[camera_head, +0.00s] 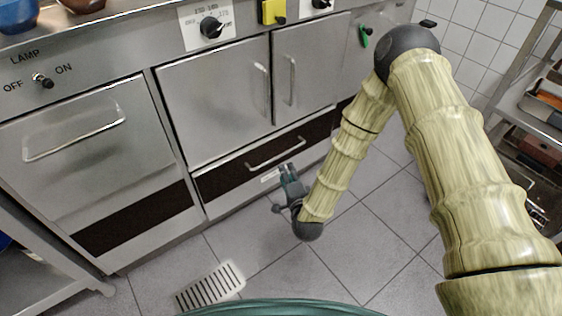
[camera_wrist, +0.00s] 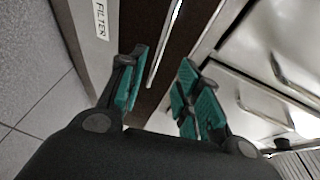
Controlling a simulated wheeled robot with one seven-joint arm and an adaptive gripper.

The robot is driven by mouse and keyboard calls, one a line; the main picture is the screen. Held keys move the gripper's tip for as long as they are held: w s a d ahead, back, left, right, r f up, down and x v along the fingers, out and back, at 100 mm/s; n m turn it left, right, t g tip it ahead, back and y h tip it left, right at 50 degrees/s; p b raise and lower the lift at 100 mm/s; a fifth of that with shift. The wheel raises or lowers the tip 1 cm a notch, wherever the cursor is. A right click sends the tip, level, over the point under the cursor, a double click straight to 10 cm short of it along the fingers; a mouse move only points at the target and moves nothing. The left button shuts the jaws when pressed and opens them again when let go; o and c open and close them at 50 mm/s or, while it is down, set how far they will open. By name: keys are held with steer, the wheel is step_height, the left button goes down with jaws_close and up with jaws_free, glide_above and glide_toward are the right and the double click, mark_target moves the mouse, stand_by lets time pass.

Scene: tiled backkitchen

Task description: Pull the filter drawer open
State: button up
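The filter drawer (camera_head: 225,178) is a low, wide drawer with a dark front, below two steel doors; it looks flush with the cabinet. Its handle (camera_head: 275,154) is a thin metal bar, and in the wrist view the handle (camera_wrist: 164,45) runs upward ahead of the gap between my fingers. The white FILTER label (camera_wrist: 101,18) is beside the dark front in the wrist view. My gripper (camera_head: 288,170) is just in front of and below the handle. In the wrist view my gripper (camera_wrist: 160,90) is open, its teal fingers apart with nothing visibly held.
Steel doors (camera_head: 215,100) with bar handles are above the drawer. A steel cabinet (camera_head: 90,150) with a handle is at left. A floor grate (camera_head: 210,288) lies on the tiles in front. A shelf rack (camera_head: 535,115) stands at right. The floor before the drawer is otherwise clear.

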steer(key=b+x, duration=0.3)
steer(key=x, duration=0.7)
steer(key=shift+w, duration=0.1)
jaws_close()
